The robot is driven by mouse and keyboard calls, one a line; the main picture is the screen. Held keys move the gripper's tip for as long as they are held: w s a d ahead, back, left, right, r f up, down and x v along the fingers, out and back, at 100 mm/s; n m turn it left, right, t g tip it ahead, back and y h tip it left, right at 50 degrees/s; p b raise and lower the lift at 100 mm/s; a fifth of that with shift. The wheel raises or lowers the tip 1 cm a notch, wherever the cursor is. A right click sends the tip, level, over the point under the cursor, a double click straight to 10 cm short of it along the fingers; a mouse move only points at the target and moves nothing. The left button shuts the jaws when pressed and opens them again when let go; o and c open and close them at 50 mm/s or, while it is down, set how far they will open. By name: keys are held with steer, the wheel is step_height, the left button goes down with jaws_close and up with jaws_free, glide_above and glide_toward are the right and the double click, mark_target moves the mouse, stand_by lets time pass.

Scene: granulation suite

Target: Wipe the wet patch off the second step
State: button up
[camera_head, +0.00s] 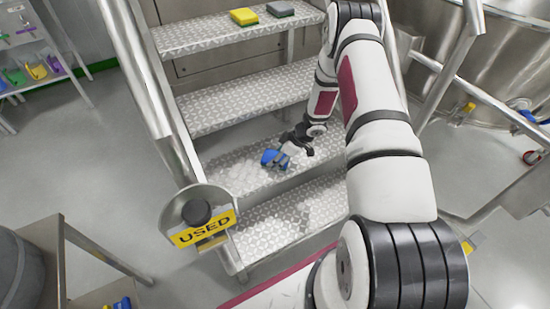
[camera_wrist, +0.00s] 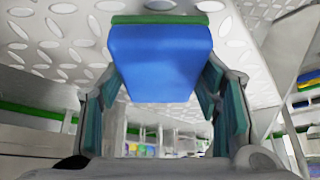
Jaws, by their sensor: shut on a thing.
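My gripper (camera_head: 281,157) is shut on a blue sponge (camera_head: 270,158) at the second step (camera_head: 215,163), counted from the bottom. In the wrist view the blue sponge (camera_wrist: 160,62), with a green layer along its far edge, sits between the fingers. It is at or very near the tread; contact cannot be made out. A whitish patch (camera_head: 240,177) lies on the second step, just left of and below the sponge. Another pale patch (camera_head: 322,203) shows on the bottom step, partly hidden by my arm.
A yellow sponge (camera_head: 243,16) and a grey sponge (camera_head: 280,9) lie on the top step. A holder with a yellow "USED" sign (camera_head: 205,229) stands at the stair's lower left. Metal handrails (camera_head: 141,75) flank the steps. Open floor (camera_head: 100,140) lies left.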

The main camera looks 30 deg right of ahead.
mark_target(241, 175)
steer(key=shift+d, duration=1.3)
steer(key=shift+s+a+f, duration=0.1)
steer(key=shift+a+f, duration=0.05)
steer(key=shift+a, duration=2.5)
steer(key=shift+a+r, duration=0.2)
steer(key=shift+a, duration=2.05)
steer(key=shift+a+f, duration=0.1)
steer(key=shift+a, duration=3.05)
steer(key=shift+r+p, duration=1.95)
steer(key=shift+r, duration=1.15)
